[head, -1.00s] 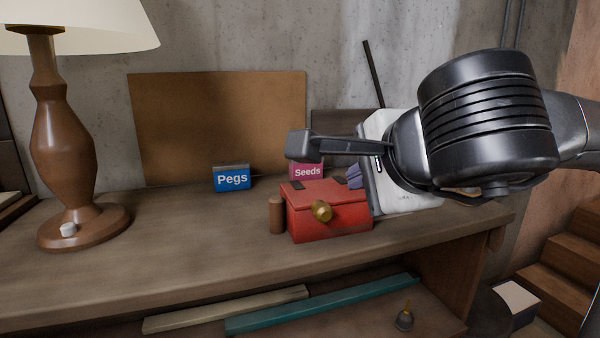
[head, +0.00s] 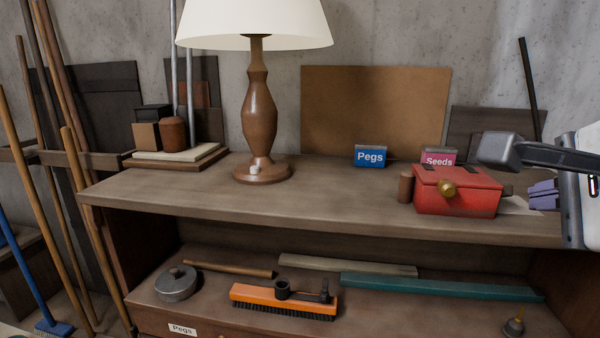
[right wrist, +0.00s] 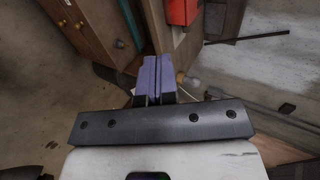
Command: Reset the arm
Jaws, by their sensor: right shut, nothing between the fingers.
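My left gripper is in neither view.
A lamp (head: 259,130) stands on the bench (head: 330,195). A Pegs box (head: 370,157), a Seeds box (head: 438,157) and a brown cylinder (head: 406,187) are near the red box. An orange brush (head: 284,300) and a round tin (head: 176,283) lie on the lower shelf. The bench middle is clear.

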